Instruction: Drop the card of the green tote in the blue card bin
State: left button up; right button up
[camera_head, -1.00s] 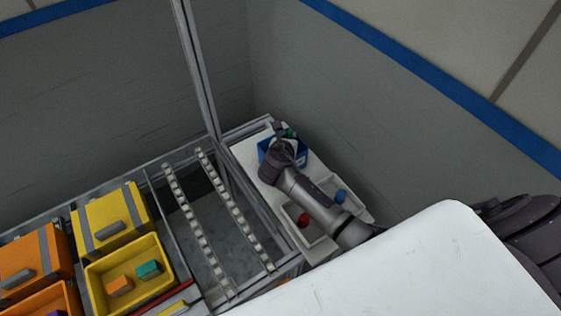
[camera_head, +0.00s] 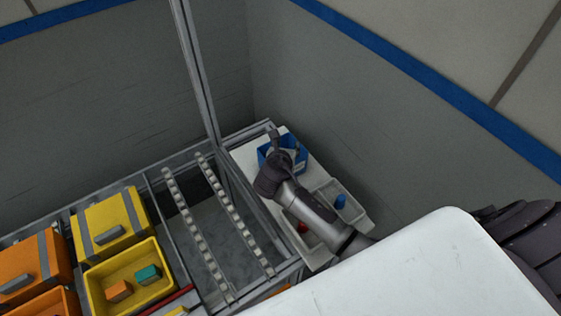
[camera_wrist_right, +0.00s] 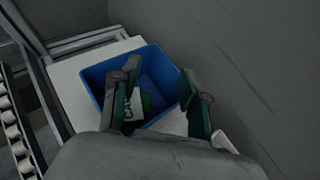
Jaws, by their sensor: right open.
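The blue card bin (camera_head: 300,158) stands on the white surface at the far end, and it also shows in the wrist view (camera_wrist_right: 91,78). My right gripper (camera_head: 284,143) is over the bin. In the wrist view my right gripper (camera_wrist_right: 158,88) has its two fingers wide apart with nothing held between them. A white and green card (camera_wrist_right: 141,106) with dark letters lies inside the bin, partly hidden by the left finger. The green tote and my left gripper are not in view.
A grey divided tray (camera_head: 326,192) with a blue item (camera_head: 340,201) and a red item (camera_head: 302,227) sits nearer on the white surface (camera_head: 243,158). Roller rails (camera_head: 226,205) and a yellow tote (camera_head: 97,294) are to the left. A grey wall stands close behind the bin.

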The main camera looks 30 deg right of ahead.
jog(key=v, duration=0.8)
jog(key=shift+s+a+r, duration=0.1)
jog(key=shift+s+r, duration=0.05)
